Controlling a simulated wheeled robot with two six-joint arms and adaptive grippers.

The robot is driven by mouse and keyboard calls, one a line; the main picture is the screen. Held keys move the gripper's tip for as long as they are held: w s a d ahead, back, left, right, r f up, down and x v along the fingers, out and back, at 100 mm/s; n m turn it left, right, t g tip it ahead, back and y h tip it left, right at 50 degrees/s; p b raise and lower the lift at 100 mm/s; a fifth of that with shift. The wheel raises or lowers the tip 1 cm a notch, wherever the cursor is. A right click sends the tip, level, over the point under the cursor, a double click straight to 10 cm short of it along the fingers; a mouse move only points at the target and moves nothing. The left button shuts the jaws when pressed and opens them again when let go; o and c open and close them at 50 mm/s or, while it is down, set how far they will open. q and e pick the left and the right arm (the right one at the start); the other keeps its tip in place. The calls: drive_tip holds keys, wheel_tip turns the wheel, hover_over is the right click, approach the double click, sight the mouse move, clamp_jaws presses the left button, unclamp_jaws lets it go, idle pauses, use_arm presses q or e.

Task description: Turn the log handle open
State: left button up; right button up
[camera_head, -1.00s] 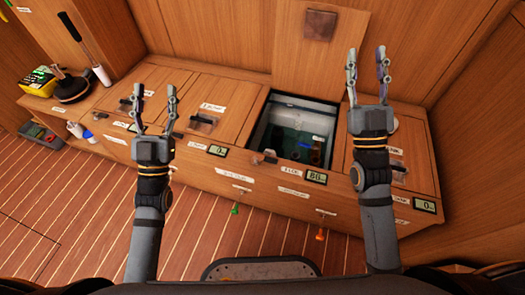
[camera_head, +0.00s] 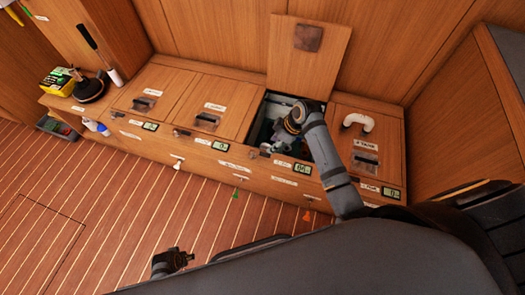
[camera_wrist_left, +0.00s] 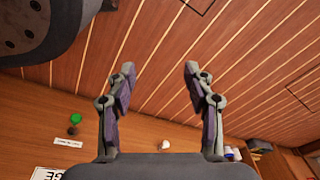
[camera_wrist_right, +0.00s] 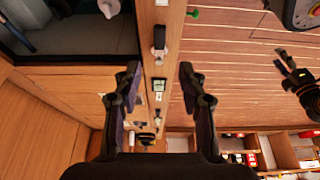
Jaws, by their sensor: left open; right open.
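Several small dark latch handles sit along the front edge of the wooden locker bench; their labels are too small to read, so I cannot tell which is the log handle. One latch handle (camera_head: 181,132) is at the middle left. Another latch handle (camera_wrist_right: 160,42) lies ahead of my open, empty right gripper (camera_wrist_right: 159,70) in the right wrist view, apart from its fingertips. In the head view my right arm reaches over the open bin (camera_head: 258,127), and its gripper is mostly hidden. My left gripper (camera_wrist_left: 159,70) is open and empty, pointing at the plank floor.
The bin's lid (camera_head: 308,65) stands raised against the back wall. White, green (camera_head: 236,193) and orange (camera_head: 307,216) pulls stick out below the bench front. A white pipe elbow (camera_head: 358,121) is on the right lid. The floor (camera_head: 110,200) at left is clear.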

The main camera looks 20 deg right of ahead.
sight(263, 154)
drive_tip(key=b+x, duration=0.2)
drive_tip(key=x, duration=0.6)
drive_tip(key=shift+f+b, duration=0.3)
drive_tip(key=shift+b, duration=0.05)
drive_tip(key=shift+a+f, duration=0.1)
use_arm(q)
drive_tip(key=w+d+r, duration=0.2)
drive_tip(key=w+r, duration=0.2)
drive_tip(key=r, duration=0.4)
drive_tip(key=shift+d+h, duration=0.2)
drive_tip(key=shift+h, duration=0.1)
drive_tip(key=shift+f, duration=0.1)
use_arm(e)
clamp_jaws()
